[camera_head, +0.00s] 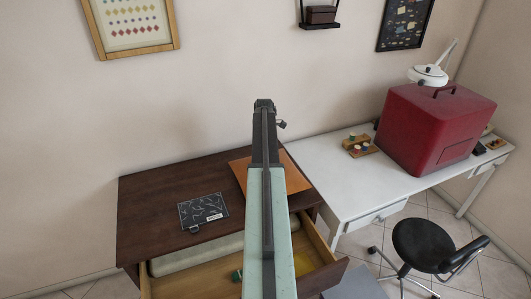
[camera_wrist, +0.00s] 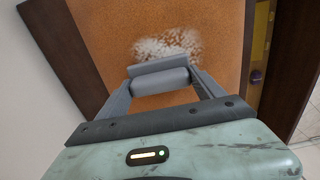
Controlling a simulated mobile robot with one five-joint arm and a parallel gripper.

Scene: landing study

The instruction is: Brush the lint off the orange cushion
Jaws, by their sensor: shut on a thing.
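The orange cushion (camera_head: 296,180) lies flat on the dark wooden desk, partly hidden by my arm in the head view. In the wrist view the cushion (camera_wrist: 105,30) fills the upper middle, with a patch of white lint (camera_wrist: 172,46) on it. My gripper (camera_wrist: 160,84) is shut on a grey brush (camera_wrist: 160,80), with a finger at each end of its rounded handle. The brush's flat far side is just below the lint in the picture. I cannot tell whether it touches the cushion. The head view does not clearly show the fingers or the brush.
The dark desk (camera_head: 150,205) bears a black patterned sheet (camera_head: 203,211). Its drawer (camera_head: 190,283) is open at the front, with a pale long thing and a small green thing inside. A white desk (camera_head: 345,190) with a red case (camera_head: 437,125) stands to the right, a black stool (camera_head: 425,245) before it.

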